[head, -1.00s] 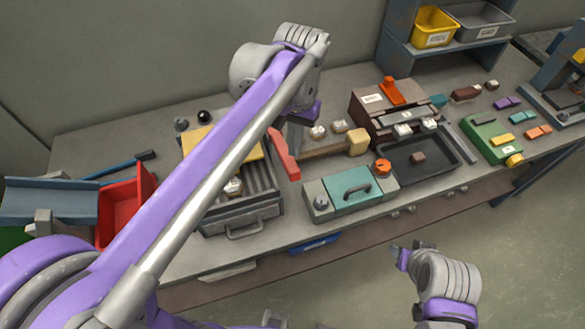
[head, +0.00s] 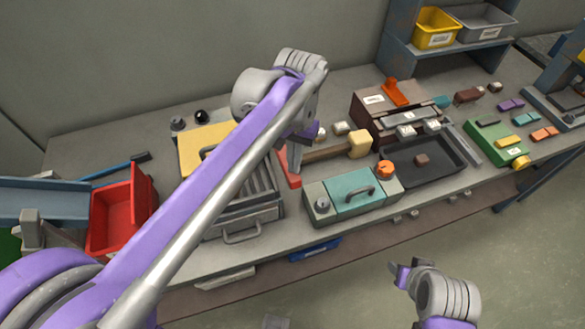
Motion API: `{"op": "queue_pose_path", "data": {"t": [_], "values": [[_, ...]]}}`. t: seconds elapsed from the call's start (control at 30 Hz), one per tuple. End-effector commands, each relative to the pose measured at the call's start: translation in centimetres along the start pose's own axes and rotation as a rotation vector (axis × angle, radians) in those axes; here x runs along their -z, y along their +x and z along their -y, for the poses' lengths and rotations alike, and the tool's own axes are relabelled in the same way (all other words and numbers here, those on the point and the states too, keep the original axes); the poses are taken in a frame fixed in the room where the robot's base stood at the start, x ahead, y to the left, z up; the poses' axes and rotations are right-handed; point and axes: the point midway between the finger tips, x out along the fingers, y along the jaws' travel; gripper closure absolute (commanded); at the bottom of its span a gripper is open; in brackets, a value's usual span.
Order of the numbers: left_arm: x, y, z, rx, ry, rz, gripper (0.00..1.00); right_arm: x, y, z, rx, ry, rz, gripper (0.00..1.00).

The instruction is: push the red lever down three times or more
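The red lever (head: 290,179) stands beside the grey slatted unit at mid-bench. Only a narrow strip of it shows, because my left gripper hides the rest. My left gripper (head: 298,152) points down right at the lever and overlaps it in the head view. I cannot tell whether it touches the lever or how far its fingers are apart. My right gripper (head: 397,273) is low in front of the bench, away from the lever. No object shows in it, and its finger gap is unclear.
A teal-topped box (head: 352,192) with an orange knob stands right of the lever. A wooden-handled mallet (head: 338,148) lies behind it. A brown unit with an orange handle (head: 397,92), a dark tray (head: 440,165) and a red bin (head: 124,212) share the bench.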

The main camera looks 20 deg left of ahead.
Motion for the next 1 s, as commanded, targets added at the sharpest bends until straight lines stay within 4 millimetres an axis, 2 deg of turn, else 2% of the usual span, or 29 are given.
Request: {"op": "queue_pose_path", "data": {"t": [0.03,0.17,0.57,0.83,1.0], "values": [[0.1,1.0,0.1,0.001,-0.001,0.0,1.0,-0.6,0.6,0.0,0.0,0.0,0.004,0.5],[0.2,1.8,0.1,0.001,-0.001,-0.001,1.0,-0.8,0.9,0.0,0.0,0.0,0.006,0.5],[0.3,1.6,0.1,0.002,-0.001,-0.003,1.0,-0.7,0.8,0.0,0.0,0.0,0.005,0.5],[3.0,0.2,0.1,0.001,-0.001,-0.004,1.0,0.3,-0.3,0.0,0.0,0.0,-0.002,0.5],[3.1,0.3,0.1,0.001,-0.001,-0.003,1.0,0.2,-0.3,0.0,0.0,0.0,-0.002,0.5]]}}
